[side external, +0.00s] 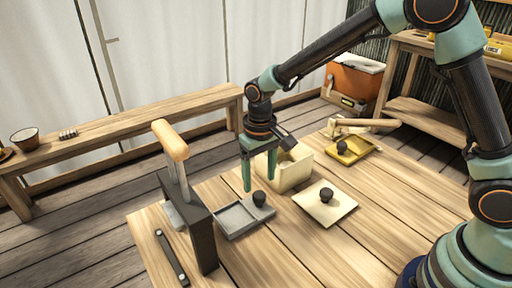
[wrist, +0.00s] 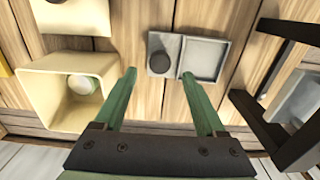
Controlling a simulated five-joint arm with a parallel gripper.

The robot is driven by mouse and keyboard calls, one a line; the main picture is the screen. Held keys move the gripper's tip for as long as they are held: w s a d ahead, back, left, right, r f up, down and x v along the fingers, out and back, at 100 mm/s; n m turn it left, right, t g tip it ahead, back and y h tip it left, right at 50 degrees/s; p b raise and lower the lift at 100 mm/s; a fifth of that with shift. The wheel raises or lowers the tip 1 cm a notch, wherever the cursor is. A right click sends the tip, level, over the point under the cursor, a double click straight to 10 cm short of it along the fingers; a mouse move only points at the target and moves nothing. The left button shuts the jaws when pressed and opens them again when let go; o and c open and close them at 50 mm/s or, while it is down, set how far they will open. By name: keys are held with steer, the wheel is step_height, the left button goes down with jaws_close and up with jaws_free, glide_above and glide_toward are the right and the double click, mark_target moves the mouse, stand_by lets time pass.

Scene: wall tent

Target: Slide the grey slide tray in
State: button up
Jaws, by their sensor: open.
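The grey slide tray (side external: 236,219) lies on the wooden table, with a shallow square recess at one end and a round dark knob (side external: 259,198) at the other. In the wrist view the tray (wrist: 203,60) lies ahead of the fingers, its knob (wrist: 165,58) to the left of the recess. My gripper (side external: 259,184) is open and empty, pointing down close above the knob end. In the wrist view my gripper (wrist: 158,75) has its fingertips spread to either side of the knob's line. I cannot tell whether they touch anything.
A dark upright frame (side external: 204,235) with a wooden-handled lever stands left of the tray. A cream open box (side external: 290,170) is behind, holding a pale round thing (wrist: 83,85). A cream plate (side external: 335,210) with a knob lies right; a yellow piece (side external: 362,152) lies farther back.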

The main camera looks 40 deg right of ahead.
mark_target(259, 194)
steer(key=shift+f, duration=2.3)
jaws_close()
